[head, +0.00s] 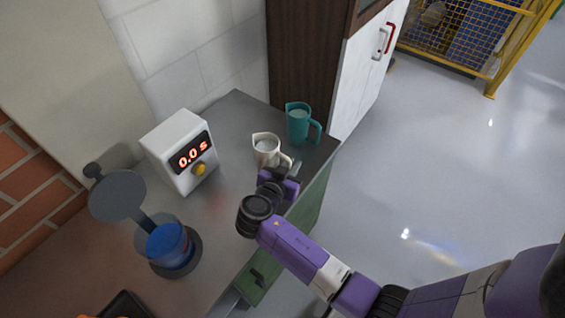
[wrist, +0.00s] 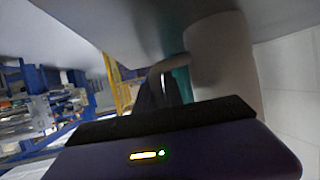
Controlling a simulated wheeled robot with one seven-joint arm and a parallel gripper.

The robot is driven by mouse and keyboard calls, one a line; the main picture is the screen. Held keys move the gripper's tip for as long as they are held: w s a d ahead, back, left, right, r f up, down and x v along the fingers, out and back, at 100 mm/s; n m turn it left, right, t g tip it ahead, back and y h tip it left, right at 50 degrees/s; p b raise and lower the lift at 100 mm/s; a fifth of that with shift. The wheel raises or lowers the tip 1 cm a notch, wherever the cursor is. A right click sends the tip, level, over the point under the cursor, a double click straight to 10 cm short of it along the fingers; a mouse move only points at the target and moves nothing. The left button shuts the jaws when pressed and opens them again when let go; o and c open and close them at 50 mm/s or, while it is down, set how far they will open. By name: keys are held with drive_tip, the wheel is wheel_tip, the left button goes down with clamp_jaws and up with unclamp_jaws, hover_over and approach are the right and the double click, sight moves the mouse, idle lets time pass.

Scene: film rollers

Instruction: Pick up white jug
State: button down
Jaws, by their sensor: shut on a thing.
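The white jug (head: 266,149) stands upright on the grey counter, with its handle toward the right and my gripper. My gripper (head: 285,172) is at the jug's handle side, low over the counter near its front edge, and is shut on the jug's handle. In the wrist view the white jug (wrist: 222,62) appears large and close, with its curved handle (wrist: 162,70) reaching down to the fingers. The exact contact of the fingertips is hidden by the gripper body. Whether the jug's base touches the counter is hard to tell.
A teal jug (head: 298,124) stands close behind the white jug, to the right. A blue container (head: 168,246) with a raised dark lid (head: 117,195) is at the lower left. A dark cabinet (head: 308,50) rises behind.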

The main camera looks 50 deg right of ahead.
drive_tip(key=shift+r, duration=0.25)
wheel_tip(320, 180, up, 20)
drive_tip(key=b, duration=0.1)
drive_tip(key=shift+f+b, duration=0.2)
drive_tip(key=shift+b, duration=0.1)
idle(0.7)
